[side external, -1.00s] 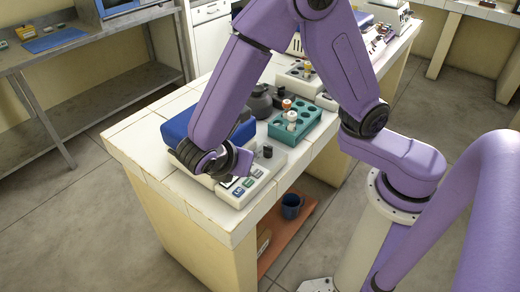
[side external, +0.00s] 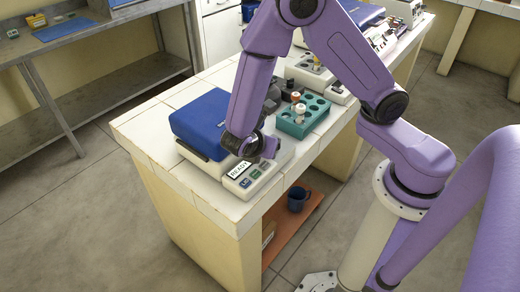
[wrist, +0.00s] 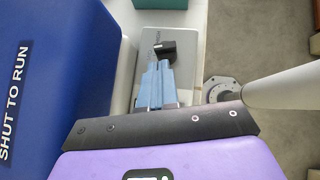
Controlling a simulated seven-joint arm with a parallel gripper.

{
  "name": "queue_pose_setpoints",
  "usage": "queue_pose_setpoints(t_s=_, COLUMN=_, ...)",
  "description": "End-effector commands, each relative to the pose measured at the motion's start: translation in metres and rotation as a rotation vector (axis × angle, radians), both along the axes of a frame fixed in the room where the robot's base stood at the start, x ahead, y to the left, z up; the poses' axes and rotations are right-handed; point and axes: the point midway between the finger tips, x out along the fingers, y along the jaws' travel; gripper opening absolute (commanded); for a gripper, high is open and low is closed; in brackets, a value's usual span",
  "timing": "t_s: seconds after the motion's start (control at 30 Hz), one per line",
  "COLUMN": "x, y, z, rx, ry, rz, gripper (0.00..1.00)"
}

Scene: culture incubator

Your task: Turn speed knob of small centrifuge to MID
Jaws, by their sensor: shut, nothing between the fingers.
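The small centrifuge has a blue lid (side external: 202,122), shut, and a pale front panel (side external: 250,186) with a READY display (side external: 239,169) and several buttons. In the wrist view the lid (wrist: 50,80) reads SHUT TO RUN and fills the left. The black speed knob (wrist: 166,50) stands on the grey panel top, right at my fingertips; whether they touch it I cannot tell. In the side view my gripper (side external: 268,152) is over the panel's right part and hides the knob.
A teal tube rack (side external: 301,116) with capped tubes stands behind the centrifuge. Other devices line the bench further back. A dark blue mug (side external: 298,199) sits on the orange lower shelf (side external: 290,228). The white bench edge is close in front of the panel.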

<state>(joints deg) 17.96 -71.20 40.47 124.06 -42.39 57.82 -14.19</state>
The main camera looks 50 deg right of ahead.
Motion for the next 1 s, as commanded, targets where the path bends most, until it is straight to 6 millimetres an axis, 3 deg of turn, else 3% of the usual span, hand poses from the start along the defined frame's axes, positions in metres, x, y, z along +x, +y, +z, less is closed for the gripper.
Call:
queue_pose_setpoints(t_s=0.2, x=0.002, y=-0.010, z=0.000, rx=0.001, ry=0.000, rz=0.001, gripper=0.00)
queue_pose_setpoints(t_s=0.57, x=0.003, y=-0.010, z=0.000, rx=0.000, ry=0.000, rz=-0.006, gripper=0.00)
queue_pose_setpoints(t_s=1.0, x=0.014, y=-0.022, z=0.000, rx=-0.001, ry=-0.003, rz=-0.227, gripper=0.00)
